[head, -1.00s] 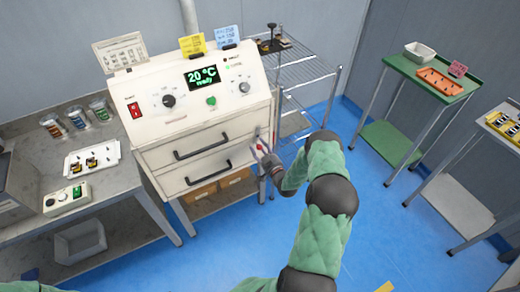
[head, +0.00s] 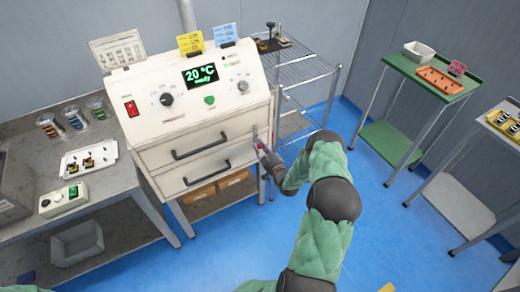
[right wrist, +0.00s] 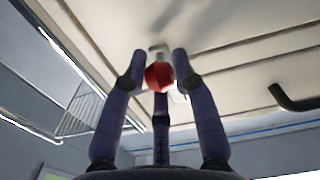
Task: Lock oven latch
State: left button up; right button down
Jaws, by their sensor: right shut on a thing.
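The white oven (head: 220,113) has two stacked fronts with dark handles (head: 200,147), and both look closed. The latch is at the right edge of the oven front, mostly hidden by my right gripper in the head view. In the right wrist view the latch's red knob (right wrist: 158,76) sits between the fingers, on a pale metal stem (right wrist: 158,50) by the oven front. My right gripper (head: 264,150) is shut on the red knob; it also shows in the right wrist view (right wrist: 157,74). My left gripper is out of view.
A wire shelf rack (head: 305,70) stands close to the right of the oven. A grey bench (head: 110,170) with a white tray (head: 89,158) and a small control box (head: 62,199) is on the left. Blue floor (head: 375,215) is open to the right, before the green table (head: 425,75).

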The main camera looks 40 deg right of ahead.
jog(key=c, duration=1)
grip_release()
jog(key=v, duration=1.2)
